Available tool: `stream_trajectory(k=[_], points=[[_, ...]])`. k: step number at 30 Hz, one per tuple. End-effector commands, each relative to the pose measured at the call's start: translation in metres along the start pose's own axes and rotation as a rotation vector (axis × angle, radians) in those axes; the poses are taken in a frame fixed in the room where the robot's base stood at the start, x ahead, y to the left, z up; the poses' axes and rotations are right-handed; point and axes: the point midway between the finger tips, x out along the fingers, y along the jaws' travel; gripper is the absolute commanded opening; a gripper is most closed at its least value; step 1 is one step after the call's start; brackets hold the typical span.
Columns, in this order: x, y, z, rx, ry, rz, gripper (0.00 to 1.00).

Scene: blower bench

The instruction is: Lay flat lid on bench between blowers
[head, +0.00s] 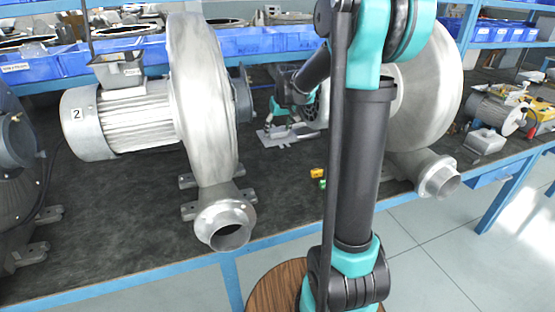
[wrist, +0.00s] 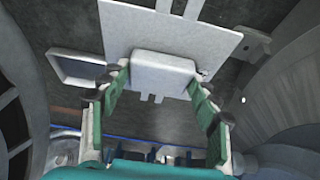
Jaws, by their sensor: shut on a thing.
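The lid is a flat pale grey plate with a raised block on it. In the wrist view the lid (wrist: 215,28) fills the top middle, and my gripper (wrist: 160,80) has its green fingers on both sides of the block. In the head view the lid (head: 272,139) is low over the dark bench (head: 110,215), between the left blower (head: 205,100) and the right blower (head: 430,95). It looks about level; I cannot tell whether it touches the bench. My gripper (head: 283,122) is partly hidden there, and my arm covers part of the right blower.
Small yellow and green pieces (head: 318,174) lie near the bench's front edge. Blue bins (head: 90,57) line the back. The left blower's outlet (head: 228,232) sticks out at the front. In the wrist view an open grey box rim (wrist: 90,68) is left of the lid.

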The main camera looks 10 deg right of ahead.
Motion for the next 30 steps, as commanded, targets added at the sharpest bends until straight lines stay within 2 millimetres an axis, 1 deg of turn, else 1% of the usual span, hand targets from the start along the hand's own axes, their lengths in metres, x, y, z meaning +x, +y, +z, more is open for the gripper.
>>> stream_trajectory(k=[1,6,9,12,17,24,27,30], points=[[0.013,0.0,0.004,0.0,0.0,0.0,0.28],[0.051,0.0,0.021,0.0,0.0,0.0,0.28],[0.07,0.0,0.028,0.0,0.0,0.0,0.28],[0.083,0.0,0.034,0.0,0.0,0.0,0.28],[0.093,0.0,0.038,0.0,0.0,0.0,0.28],[0.121,0.0,0.05,0.001,0.0,0.0,0.28],[0.126,0.0,0.052,0.0,0.0,0.0,0.28],[0.126,0.0,0.052,0.0,0.0,0.0,0.28]])
